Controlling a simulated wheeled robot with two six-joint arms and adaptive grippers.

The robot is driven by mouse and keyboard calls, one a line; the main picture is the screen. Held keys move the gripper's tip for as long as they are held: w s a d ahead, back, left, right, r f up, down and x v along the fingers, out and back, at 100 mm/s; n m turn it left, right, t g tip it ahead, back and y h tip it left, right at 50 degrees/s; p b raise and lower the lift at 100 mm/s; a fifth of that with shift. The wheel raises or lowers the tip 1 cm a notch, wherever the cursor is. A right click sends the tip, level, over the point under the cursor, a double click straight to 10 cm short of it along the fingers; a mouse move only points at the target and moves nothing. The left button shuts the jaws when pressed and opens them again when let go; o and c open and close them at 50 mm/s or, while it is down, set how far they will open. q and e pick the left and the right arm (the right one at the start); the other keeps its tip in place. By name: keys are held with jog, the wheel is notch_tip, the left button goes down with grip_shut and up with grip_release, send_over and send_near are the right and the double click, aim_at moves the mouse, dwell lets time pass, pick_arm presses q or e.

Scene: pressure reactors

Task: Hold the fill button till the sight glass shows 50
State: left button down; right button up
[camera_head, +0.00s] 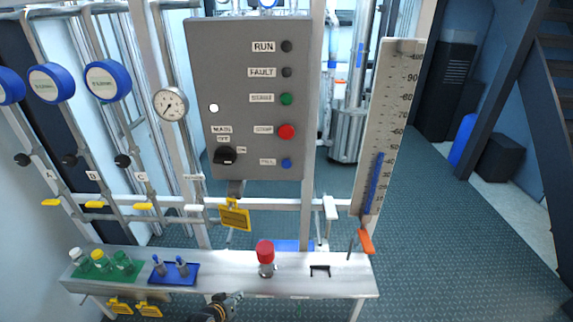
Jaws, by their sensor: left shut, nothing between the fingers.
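The blue fill button (286,163) is at the lower right of the grey control panel (225,65), beside a small label. The sight glass (372,120) is a tall, tilted white scale right of the panel. Its blue column (374,183) tops out a little below the 50 mark, though the small figures are hard to read exactly. My left gripper (238,296) is shut and empty at the bottom of the picture, in front of the bench, well below and apart from the button. My right gripper is not in view.
The metal bench (222,270) holds a red-capped fitting (265,252), a green rack of bottles (85,270) and a blue tray (185,276). An orange handle (366,241) sits below the sight glass. A yellow tag (235,215) hangs under the panel.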

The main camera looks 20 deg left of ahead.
aim_at(287, 164)
pick_arm(q)
jog(key=w+d+r+t+h, duration=0.1)
jog(key=w+d+r+t, duration=0.15)
jog(key=r, duration=0.55)
jog(key=w+d+r+t+h, duration=0.1)
jog(key=w+r, duration=0.2)
jog(key=r, duration=0.5)
jog(key=w+d+r+t+h, duration=0.1)
jog(key=w+d+r, duration=0.15)
jog(key=r, duration=0.55)
jog(key=s+d+r+t+h, duration=0.1)
jog(key=d+r+h, duration=0.2)
jog(key=r, duration=0.7)
jog(key=s+d+r+t+h+p, duration=0.1)
jog(key=d+r+h, duration=0.2)
jog(key=d+r, duration=0.3)
notch_tip(287, 164, up, 5)
jog(key=shift+s+r+m, duration=0.1)
jog(key=shift+s+m, duration=0.25)
jog(key=shift+m, duration=0.05)
jog(key=shift+w+a, duration=0.1)
jog(key=shift+w+a+b, duration=0.4)
jog(key=shift+w+b, duration=0.15)
jog(key=shift+w, duration=0.85)
jog(key=shift+w+a+b, duration=0.4)
jog(key=shift+w+b, duration=0.1)
jog(key=shift+w, duration=0.9)
jog(key=shift+w+a+b, duration=0.4)
jog(key=shift+w+b, duration=0.15)
jog(key=shift+w, duration=0.85)
